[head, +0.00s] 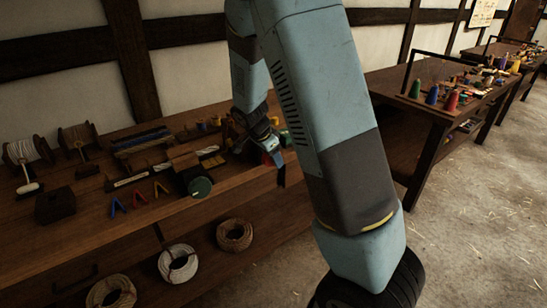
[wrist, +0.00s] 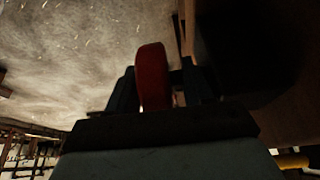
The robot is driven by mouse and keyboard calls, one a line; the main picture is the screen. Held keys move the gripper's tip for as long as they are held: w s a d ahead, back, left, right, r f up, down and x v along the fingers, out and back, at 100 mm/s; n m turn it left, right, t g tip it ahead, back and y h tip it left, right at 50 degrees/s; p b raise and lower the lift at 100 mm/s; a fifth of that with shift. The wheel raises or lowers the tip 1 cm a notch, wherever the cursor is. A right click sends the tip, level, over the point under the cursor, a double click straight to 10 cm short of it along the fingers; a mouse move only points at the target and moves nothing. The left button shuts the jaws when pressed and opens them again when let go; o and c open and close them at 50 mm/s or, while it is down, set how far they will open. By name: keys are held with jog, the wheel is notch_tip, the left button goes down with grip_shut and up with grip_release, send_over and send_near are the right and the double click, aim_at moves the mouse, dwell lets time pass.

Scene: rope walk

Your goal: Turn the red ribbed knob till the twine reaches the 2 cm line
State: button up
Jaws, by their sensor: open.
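The red ribbed knob (wrist: 152,76) shows in the wrist view as a dark red rounded shape between the two dark fingers of my gripper (wrist: 160,84). Its ribs are too dark to make out. The jaws are apart, with a gap on the right of the knob; I cannot tell whether the left finger touches it. In the head view my gripper (head: 274,153) is at the right end of the near workbench, and the knob is mostly hidden by it. The twine's end and the 2 cm line cannot be made out.
The near workbench (head: 95,233) carries a green round knob (head: 201,187), a dark block (head: 55,205), spools (head: 28,150) and coloured V-shaped pieces (head: 138,197). Rope coils (head: 178,263) are below. A second bench (head: 440,98) stands at the right; straw-strewn floor (head: 470,220) is open.

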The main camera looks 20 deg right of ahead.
jog(key=shift+c, duration=0.2)
grip_shut()
jog(key=shift+w+y, duration=0.1)
jog(key=shift+y, duration=0.4)
jog(key=shift+d+g+y, duration=0.1)
jog(key=shift+g+y, duration=0.6)
jog(key=shift+y, duration=1.3)
jog(key=g+y, duration=0.1)
jog(key=y, duration=0.4)
jog(key=shift+f+g+y, duration=0.2)
jog(key=shift+g+y, duration=0.1)
jog(key=shift+g, duration=0.1)
jog(key=y, duration=0.2)
jog(key=g+y, duration=0.1)
jog(key=y, duration=0.1)
jog(key=shift+a+f, duration=0.1)
jog(key=shift+a, duration=0.1)
jog(key=shift+a+g+y, duration=0.15)
jog(key=shift+g+y, duration=0.35)
jog(key=shift+y, duration=0.7)
jog(key=shift+a+g+y, duration=0.1)
jog(key=shift+g+y, duration=0.4)
jog(key=shift+y, duration=0.7)
